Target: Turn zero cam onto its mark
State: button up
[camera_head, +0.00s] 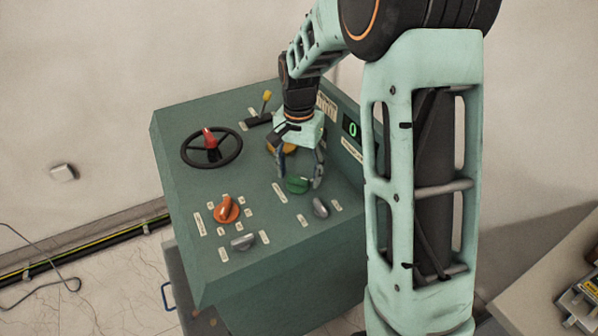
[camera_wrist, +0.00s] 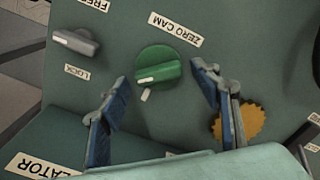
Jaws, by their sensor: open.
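The zero cam is a green round knob (camera_wrist: 157,66) with a raised grip bar. A white line on the bar points toward the left in the wrist view. A short white mark (camera_wrist: 147,95) on the panel lies just below the knob, off to one side of that line. The ZERO CAM label (camera_wrist: 175,29) is above the knob. My gripper (camera_wrist: 160,82) is open, with one blue-padded finger on each side of the knob and visible gaps to both. In the head view my gripper (camera_head: 299,178) reaches down over the green knob (camera_head: 297,186).
A grey knob (camera_wrist: 77,42) labelled LOCK sits left of the zero cam. A yellow toothed wheel (camera_wrist: 240,122) lies partly behind my right finger. In the head view, an orange knob (camera_head: 227,209), a black handwheel (camera_head: 211,148) and a yellow-tipped lever (camera_head: 264,106) share the green panel.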

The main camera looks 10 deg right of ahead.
jog(key=c, duration=1.2)
jog(key=shift+o, duration=0.2)
jog(key=shift+n, duration=0.3)
jog(key=n, duration=0.4)
jog(key=shift+a, duration=0.1)
jog(key=n, duration=0.5)
jog(key=shift+a, duration=0.15)
jog(key=o, duration=1.2)
jog(key=shift+c, duration=0.2)
